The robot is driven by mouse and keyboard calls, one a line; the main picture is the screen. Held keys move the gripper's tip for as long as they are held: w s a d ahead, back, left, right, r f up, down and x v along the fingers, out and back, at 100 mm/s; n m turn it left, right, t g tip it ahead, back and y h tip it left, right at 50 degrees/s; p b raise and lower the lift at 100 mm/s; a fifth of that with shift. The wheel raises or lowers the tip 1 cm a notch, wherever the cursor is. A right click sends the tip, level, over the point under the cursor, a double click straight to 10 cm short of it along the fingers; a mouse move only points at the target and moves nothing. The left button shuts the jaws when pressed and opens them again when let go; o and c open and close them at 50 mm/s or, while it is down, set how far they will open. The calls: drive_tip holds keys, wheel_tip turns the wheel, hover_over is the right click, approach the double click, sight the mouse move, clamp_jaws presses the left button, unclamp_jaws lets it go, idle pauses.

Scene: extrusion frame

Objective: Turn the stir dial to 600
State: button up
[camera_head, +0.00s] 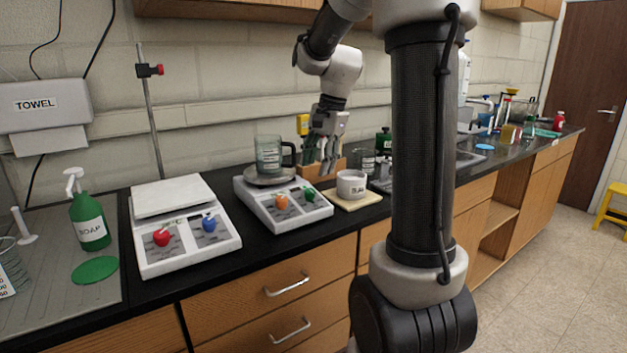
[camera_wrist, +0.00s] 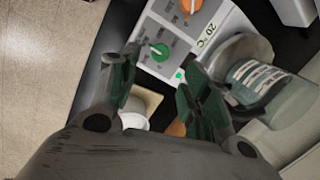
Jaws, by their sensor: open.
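A white hotplate stirrer (camera_head: 262,207) stands mid-counter with an orange dial (camera_head: 281,202) and a green dial (camera_head: 309,194) on its front panel. In the wrist view the orange dial (camera_wrist: 191,6) is at the top edge, and the green dial (camera_wrist: 159,51) shows beyond and between the finger ends. The dial markings are too small to read. A glass beaker (camera_head: 268,156) stands on the stirrer's round plate. My gripper (camera_head: 326,158) is open and empty, pointing down above the stirrer's right side, apart from the green dial. It also shows in the wrist view (camera_wrist: 158,75).
A second white device (camera_head: 190,245) with a square plate, a red dial (camera_head: 161,237) and a blue dial (camera_head: 209,222) stands to the left. A soap bottle (camera_head: 90,225) stands far left.

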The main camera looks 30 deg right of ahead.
drive_tip(key=v, duration=0.4)
idle(0.5)
